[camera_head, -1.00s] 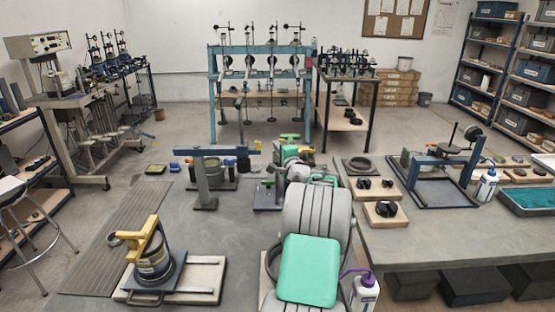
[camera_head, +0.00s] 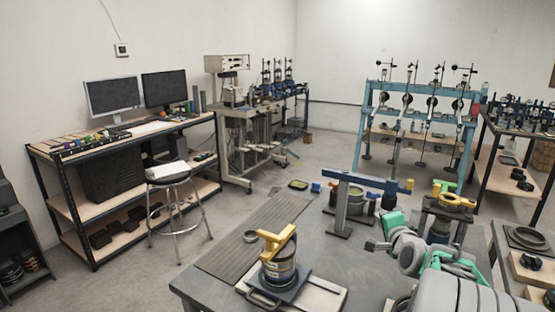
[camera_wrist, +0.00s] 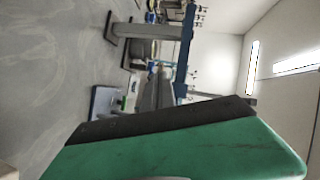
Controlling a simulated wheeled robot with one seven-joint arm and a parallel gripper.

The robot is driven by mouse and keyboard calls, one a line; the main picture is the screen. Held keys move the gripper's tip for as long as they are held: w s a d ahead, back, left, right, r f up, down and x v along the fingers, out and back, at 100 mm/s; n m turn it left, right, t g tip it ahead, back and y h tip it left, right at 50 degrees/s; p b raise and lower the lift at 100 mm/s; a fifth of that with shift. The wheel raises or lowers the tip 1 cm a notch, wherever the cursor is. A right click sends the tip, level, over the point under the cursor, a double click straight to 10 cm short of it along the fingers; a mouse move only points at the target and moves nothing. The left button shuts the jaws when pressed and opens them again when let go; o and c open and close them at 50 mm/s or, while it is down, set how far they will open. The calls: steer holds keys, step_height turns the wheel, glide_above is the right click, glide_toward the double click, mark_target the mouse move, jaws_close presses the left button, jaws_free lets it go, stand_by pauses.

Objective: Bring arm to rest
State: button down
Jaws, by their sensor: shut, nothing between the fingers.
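My arm comes up from the bottom right of the head view, with a grey ribbed link and green joint covers. My gripper (camera_head: 376,246) shows at its left end, small and dark, with its fingers together and nothing held. It is above the grey bench (camera_head: 215,285), right of the yellow-topped lever device (camera_head: 279,255) and below the blue-beamed lever stand (camera_head: 342,200). It appears apart from both. In the wrist view, a large green and black surface fills the lower part. The fingers cannot be made out there.
Another yellow-topped device (camera_head: 455,200) stands close behind my arm.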

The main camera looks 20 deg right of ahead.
steer(key=s+a+f+n+g+y, duration=0.1)
steer(key=a+f+n+g+y, duration=0.15)
steer(key=a, duration=0.55)
steer(key=s+a+f+n+g+y, duration=0.1)
steer(key=a+f+n, duration=0.1)
steer(key=a+n, duration=0.35)
steer(key=s+a+f+n+g+y, duration=0.1)
steer(key=a+f+n+g, duration=0.1)
steer(key=a, duration=0.8)
steer(key=s+a+f+n+g, duration=0.2)
steer(key=s+a+n, duration=0.2)
steer(key=s, duration=0.4)
steer(key=s+a+f+n+g, duration=0.2)
steer(key=s+a+n+g, duration=0.1)
steer(key=s+a, duration=0.4)
steer(key=shift+s+a+f+n, duration=0.25)
steer(key=shift+s+f+n, duration=0.15)
steer(key=shift+s+n, duration=0.65)
steer(key=shift+s+m+g+y, duration=0.2)
steer(key=shift+m+g+y, duration=0.05)
